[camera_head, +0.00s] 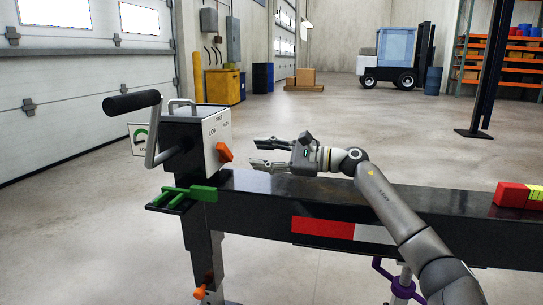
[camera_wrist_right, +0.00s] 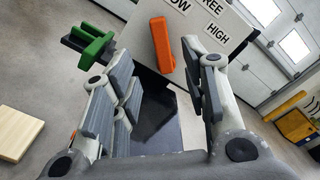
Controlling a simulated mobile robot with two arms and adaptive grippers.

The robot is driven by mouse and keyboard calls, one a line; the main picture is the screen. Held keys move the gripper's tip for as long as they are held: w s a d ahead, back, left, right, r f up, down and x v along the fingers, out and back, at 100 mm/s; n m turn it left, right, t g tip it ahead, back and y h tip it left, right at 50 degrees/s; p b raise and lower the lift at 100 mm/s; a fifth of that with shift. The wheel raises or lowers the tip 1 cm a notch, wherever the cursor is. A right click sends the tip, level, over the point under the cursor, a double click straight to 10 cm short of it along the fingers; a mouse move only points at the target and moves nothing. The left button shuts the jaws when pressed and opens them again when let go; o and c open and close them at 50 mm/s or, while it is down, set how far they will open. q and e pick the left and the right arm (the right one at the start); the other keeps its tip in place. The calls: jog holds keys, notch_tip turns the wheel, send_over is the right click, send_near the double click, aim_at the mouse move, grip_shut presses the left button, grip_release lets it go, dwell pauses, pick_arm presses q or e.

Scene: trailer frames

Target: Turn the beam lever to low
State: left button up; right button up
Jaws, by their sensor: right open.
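The beam lever is an orange handle (camera_head: 225,152) on the panel face of a grey-white box (camera_head: 217,128) at the left end of the dark beam. The panel reads LOW, FREE and HIGH. In the right wrist view the lever (camera_wrist_right: 162,45) appears between my fingertips, with LOW and FREE beside its upper end and HIGH to its right. My right gripper (camera_head: 254,152) is open and empty, just right of the lever, with its fingers pointing left toward it. A small gap shows between them in the head view. My left gripper is not in view.
A crank with a black grip (camera_head: 132,103) sticks out left of the box. A green part (camera_head: 183,196) sits below it. The dark beam (camera_head: 265,185) runs right under my right arm, with a red block (camera_head: 512,195) on it. Open floor lies behind.

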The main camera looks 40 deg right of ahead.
jog(key=shift+v, duration=1.15)
